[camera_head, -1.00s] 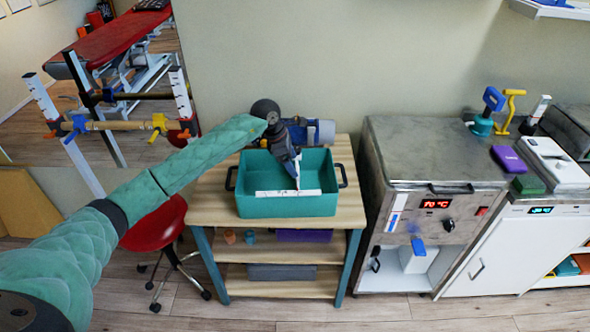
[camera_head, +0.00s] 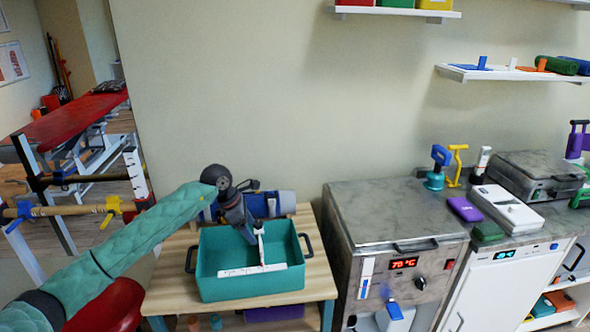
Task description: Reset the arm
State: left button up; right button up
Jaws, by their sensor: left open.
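My left arm reaches in from the left, wrapped in a green padded sleeve. Its left gripper (camera_head: 260,245) points down over the teal bin (camera_head: 252,290). The gripper is open, with its white fingers inside or just above the bin; their exact height is hard to tell. I see nothing held between the fingers. My right gripper is not in view.
A blue and grey roll (camera_head: 284,204) lies behind the bin. A metal heating unit (camera_head: 370,225) stands right of the cart. A red stool (camera_head: 108,308) is below my arm. Wall shelves (camera_head: 500,73) hang at upper right. A purple block (camera_head: 465,209) lies on the right counter.

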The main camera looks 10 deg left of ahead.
pick_arm(q)
jog(key=s+d+h, duration=0.3)
jog(key=d+h, duration=0.1)
jog(key=d, duration=0.6)
jog(key=s+d+r+n+t+h, duration=0.75)
jog(key=d+n+t+h, duration=0.2)
jog(key=n, duration=0.45)
jog(key=s+a+f+n+t+y, duration=0.2)
jog(key=s+a+f+n+y, duration=0.25)
jog(key=n, duration=0.45)
jog(key=s+a+f+n+t+y, duration=0.1)
jog(key=a+f+n+y, duration=0.35)
jog(key=n+y, duration=0.4)
jog(key=s+a+f+n+t+y, duration=0.2)
jog(key=s+a+f+n+y, duration=0.15)
jog(key=a+n+y, duration=0.45)
jog(key=s+d+f+n+g+h, duration=0.15)
jog(key=s+f+n+g, duration=0.4)
jog(key=s, duration=0.75)
jog(key=s+f+n+g+h, duration=0.25)
jog(key=s+f+g, duration=0.55)
jog(key=s, duration=0.6)
jog(key=s+d+f, duration=0.1)
jog(key=s+f, duration=0.1)
jog(key=f, duration=1.9)
jog(key=s+d+f+g, duration=0.1)
jog(key=s+d+f, duration=0.1)
jog(key=f, duration=1.8)
jog(key=shift+s+d+f+n, duration=0.15)
jog(key=shift+s+f+n, duration=0.2)
